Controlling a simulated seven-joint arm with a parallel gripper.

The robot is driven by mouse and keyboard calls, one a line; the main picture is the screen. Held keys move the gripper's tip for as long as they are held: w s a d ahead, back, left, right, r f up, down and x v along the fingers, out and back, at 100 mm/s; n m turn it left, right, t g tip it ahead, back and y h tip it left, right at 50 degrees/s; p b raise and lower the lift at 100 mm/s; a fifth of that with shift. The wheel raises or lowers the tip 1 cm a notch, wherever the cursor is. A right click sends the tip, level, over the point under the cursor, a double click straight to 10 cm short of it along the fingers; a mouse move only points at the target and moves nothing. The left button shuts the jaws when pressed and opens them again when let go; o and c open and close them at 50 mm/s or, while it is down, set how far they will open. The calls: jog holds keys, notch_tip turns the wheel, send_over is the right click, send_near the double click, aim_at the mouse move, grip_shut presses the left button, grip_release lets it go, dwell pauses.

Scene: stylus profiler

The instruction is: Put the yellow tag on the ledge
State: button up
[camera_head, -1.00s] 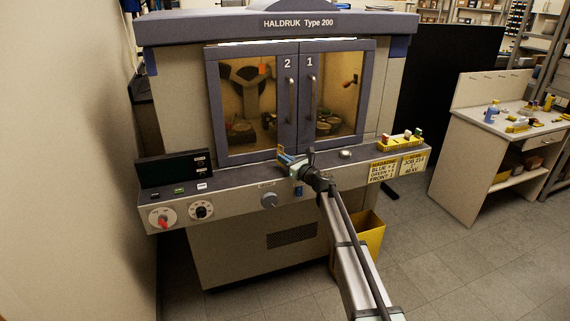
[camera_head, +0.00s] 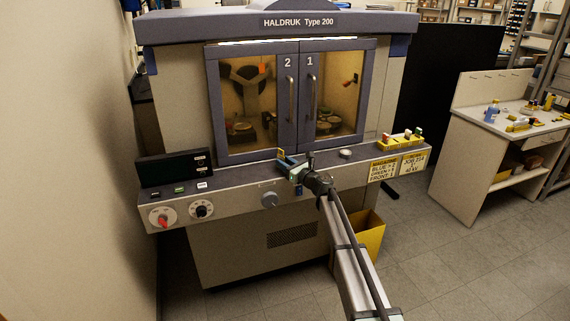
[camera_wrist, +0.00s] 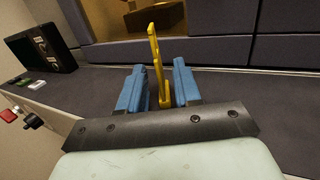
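The yellow tag (camera_head: 281,154) is upright at the ledge (camera_head: 235,176) in front of the machine's doors. In the wrist view the tag (camera_wrist: 155,52) stands between the two blue fingers of my gripper (camera_wrist: 157,85), with a gap on each side. My gripper (camera_head: 287,163) is open around the tag, low over the dark ledge surface (camera_wrist: 255,108). The tag's lower end is close to the ledge; its exact contact is partly hidden by the gripper's mount.
Closed doors with handles (camera_head: 290,100) stand behind the ledge. A black display box (camera_head: 174,168) is at the ledge's left, a yellow tray (camera_head: 400,143) with small items at its right. A yellow bin (camera_head: 370,236) stands below.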

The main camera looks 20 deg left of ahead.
jog(key=shift+r, duration=0.25)
jog(key=v, duration=1.2)
jog(key=s+d+f+n+g+h, duration=0.2)
jog(key=s+d+f+n+h, duration=0.15)
jog(key=s+d+f, duration=0.75)
jog(key=s+d+f+n+g+h, duration=0.2)
jog(key=s+d+f+n, duration=0.3)
jog(key=f, duration=0.9)
jog(key=s+d+f+n+g+h, duration=0.2)
jog(key=s+d+f+n+h, duration=0.1)
jog(key=s+d+f, duration=0.8)
jog(key=s+d+f+n+g+h, duration=0.2)
jog(key=s+d+f+n+h, duration=0.1)
jog(key=s+d, duration=0.5)
jog(key=s+d+f+n+g+h, duration=0.2)
jog(key=s+d, duration=0.6)
jog(key=s, duration=0.6)
jog(key=s+d+f+n+g+h, duration=0.3)
jog(key=s+d+f+n, duration=0.3)
jog(key=s, duration=0.5)
jog(key=shift+d+f+g+h, duration=0.35)
jog(key=shift+d+f+g, duration=0.15)
jog(key=shift+d+f, duration=0.35)
